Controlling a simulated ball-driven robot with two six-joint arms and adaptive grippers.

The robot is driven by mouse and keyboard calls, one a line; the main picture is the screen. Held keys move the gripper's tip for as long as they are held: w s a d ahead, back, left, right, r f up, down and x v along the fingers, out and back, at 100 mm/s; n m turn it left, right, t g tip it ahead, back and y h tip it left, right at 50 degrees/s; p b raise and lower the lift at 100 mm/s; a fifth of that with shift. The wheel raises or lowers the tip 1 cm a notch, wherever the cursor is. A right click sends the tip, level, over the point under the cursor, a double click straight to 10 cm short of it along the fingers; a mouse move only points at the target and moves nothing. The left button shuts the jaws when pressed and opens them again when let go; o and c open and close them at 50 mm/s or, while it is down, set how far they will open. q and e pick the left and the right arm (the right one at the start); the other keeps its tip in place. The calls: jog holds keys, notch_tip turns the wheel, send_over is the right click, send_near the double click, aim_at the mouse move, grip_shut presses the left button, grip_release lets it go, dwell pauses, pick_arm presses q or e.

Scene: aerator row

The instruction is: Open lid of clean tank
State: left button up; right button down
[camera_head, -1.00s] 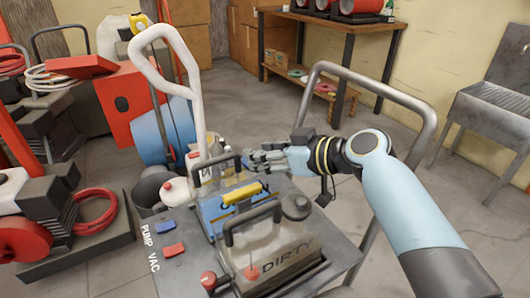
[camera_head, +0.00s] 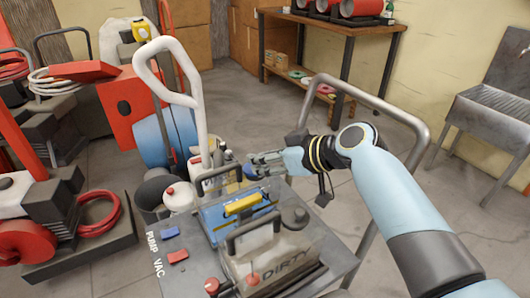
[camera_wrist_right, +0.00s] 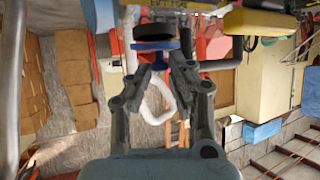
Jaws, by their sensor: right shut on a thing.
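The clean tank (camera_head: 226,222) is the clear box with blue inside, behind the grey dirty tank (camera_head: 270,262) on the cart. A yellow bar (camera_head: 242,204) lies across its top, below a dark handle. My right gripper (camera_head: 262,166) reaches in from the right at the tank's back corner. It is shut on a blue round lid (camera_head: 249,171). In the right wrist view the fingertips (camera_wrist_right: 160,66) close at the blue lid (camera_wrist_right: 154,45), with a dark round part above it. Whether the lid is still seated is hidden. My left gripper is not in view.
The cart's grey rail (camera_head: 385,108) arches behind my right arm. Blue and red switches (camera_head: 177,256) sit on the cart's left side.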

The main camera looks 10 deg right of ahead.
jog(key=r+g+p, duration=0.1)
jog(key=p, duration=0.1)
jog(key=w+r+h+p, duration=0.1)
jog(key=shift+a+m+g+p, duration=0.2)
jog(key=shift+m+g+p, duration=0.1)
jog(key=shift+g+p, duration=0.1)
jog(key=shift+w+a+g+h+p, duration=0.1)
jog(key=shift+w+g+h+p, duration=0.3)
jog(key=shift+g+p, duration=0.25)
jog(key=shift+w+a+m+g+h+p, duration=0.2)
jog(key=shift+w+m+g+h+p, duration=0.15)
jog(key=shift+g+p, duration=0.25)
jog(key=c, duration=1.3)
grip_release()
jog(key=shift+o, duration=0.2)
jog(key=shift+r, duration=0.1)
jog(key=v, duration=1.2)
